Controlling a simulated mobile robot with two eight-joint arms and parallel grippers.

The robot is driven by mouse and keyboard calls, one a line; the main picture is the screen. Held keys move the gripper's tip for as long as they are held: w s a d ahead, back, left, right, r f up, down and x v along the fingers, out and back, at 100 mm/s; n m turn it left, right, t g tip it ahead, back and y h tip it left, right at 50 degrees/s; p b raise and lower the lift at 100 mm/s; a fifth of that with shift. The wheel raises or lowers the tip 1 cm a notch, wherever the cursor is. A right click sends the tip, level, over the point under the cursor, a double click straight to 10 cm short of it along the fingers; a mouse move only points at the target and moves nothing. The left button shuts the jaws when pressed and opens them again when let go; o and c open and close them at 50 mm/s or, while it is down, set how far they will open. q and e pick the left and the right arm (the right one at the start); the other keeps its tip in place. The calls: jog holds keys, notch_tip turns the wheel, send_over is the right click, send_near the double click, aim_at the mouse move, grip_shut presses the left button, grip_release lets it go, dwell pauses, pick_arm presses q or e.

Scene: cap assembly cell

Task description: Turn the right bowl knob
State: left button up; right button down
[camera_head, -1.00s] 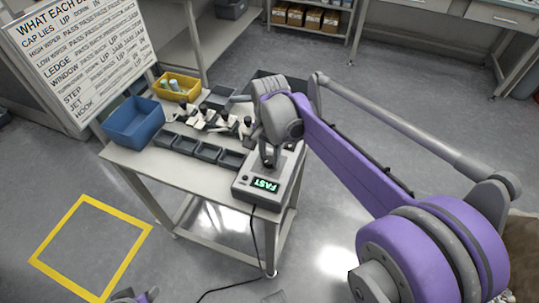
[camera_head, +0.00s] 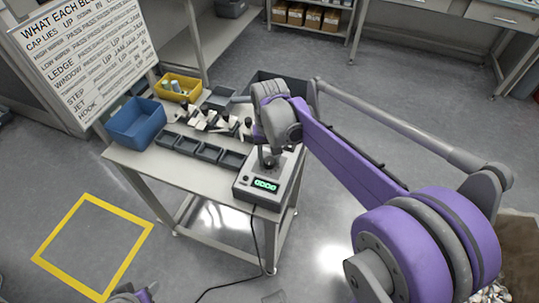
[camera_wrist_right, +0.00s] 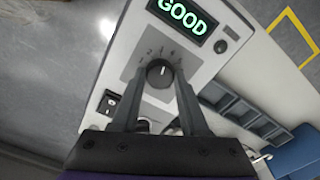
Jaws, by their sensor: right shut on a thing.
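The grey control box (camera_head: 258,190) stands at the front right corner of the table. Its lit green display (camera_wrist_right: 183,14) reads GOOD in the wrist view. The dark round knob (camera_wrist_right: 160,74) sits on a grey dial plate with small numbers around it, and its white mark points toward the display side. My right gripper (camera_wrist_right: 162,76) is shut on the knob, one finger at each side. In the head view my right gripper (camera_head: 268,158) reaches down onto the box and largely hides the knob. Only a small part of my left arm shows at the bottom edge.
A row of dark trays (camera_head: 207,152) lies left of the box, with several small parts behind. A blue bin (camera_head: 137,122) and a yellow bin (camera_head: 178,88) stand farther left. A rocker switch (camera_wrist_right: 108,104) sits near the knob. A cable hangs from the box.

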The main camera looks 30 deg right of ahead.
aim_at(269, 160)
jog(key=shift+n, duration=1.2)
jog(key=shift+c, duration=2.1)
grip_release()
jog(key=shift+r, duration=0.15)
notch_tip(269, 160, up, 11)
jog(key=p, duration=0.1)
jog(key=shift+f, duration=0.2)
